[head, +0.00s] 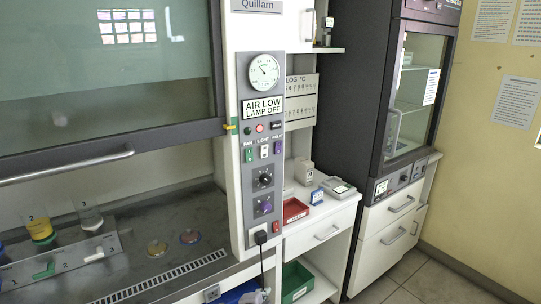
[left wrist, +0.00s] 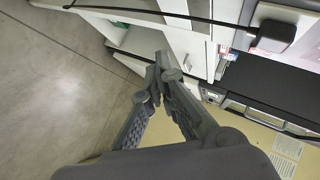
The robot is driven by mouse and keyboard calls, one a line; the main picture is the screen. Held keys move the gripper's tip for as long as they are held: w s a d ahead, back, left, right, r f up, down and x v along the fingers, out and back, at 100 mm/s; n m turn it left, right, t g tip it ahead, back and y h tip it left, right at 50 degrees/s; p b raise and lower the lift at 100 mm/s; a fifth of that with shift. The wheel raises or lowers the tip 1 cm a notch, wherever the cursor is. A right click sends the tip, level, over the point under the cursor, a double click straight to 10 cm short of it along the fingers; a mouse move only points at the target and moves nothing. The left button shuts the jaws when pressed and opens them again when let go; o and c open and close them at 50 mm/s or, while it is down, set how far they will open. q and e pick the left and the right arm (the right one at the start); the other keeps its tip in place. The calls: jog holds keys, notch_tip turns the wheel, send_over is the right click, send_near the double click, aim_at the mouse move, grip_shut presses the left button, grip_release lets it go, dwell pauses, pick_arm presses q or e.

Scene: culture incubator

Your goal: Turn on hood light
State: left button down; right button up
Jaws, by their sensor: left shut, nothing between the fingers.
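The hood's grey control panel (head: 244,190) stands right of the sash in the head view. Its display (head: 263,108) reads "AIR LOW LAMP OFF". The white light switch (head: 264,151), under the label LIGHT, sits between a green fan switch (head: 248,155) and a purple switch (head: 278,148). My left gripper (left wrist: 160,62) shows clearly in the left wrist view, with its grey fingertips together and nothing between them. It is apart from the switches, near white cabinet fronts. I cannot make it out in the head view. My right gripper is not in view.
A black plug (head: 260,238) with a hanging cable is at the panel's foot; a black plug (left wrist: 274,34) also shows in the wrist view. The hood handle (head: 70,166) juts out at left. A red tray (head: 295,210) sits on the counter. Floor (head: 400,285) at lower right is clear.

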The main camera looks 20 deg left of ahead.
pick_arm(q)
notch_tip(320, 180, up, 37)
jog(key=w+d+m+t+y, duration=0.1)
jog(key=d+m+t, duration=0.1)
jog(key=m+t, duration=0.2)
jog(key=t, duration=0.2)
jog(key=shift+w+d+r+t, duration=0.15)
jog(key=shift+w+r+t, duration=0.05)
jog(key=shift+w+t, duration=0.2)
jog(key=p, duration=0.3)
send_near(270, 156)
jog(key=w+d+r, duration=0.2)
jog(key=d+r, duration=0.1)
jog(key=d, duration=0.1)
jog(key=w+a+p, duration=0.2)
jog(key=a, duration=0.1)
jog(key=shift+w+a+r, duration=0.2)
jog(key=shift+w, duration=0.05)
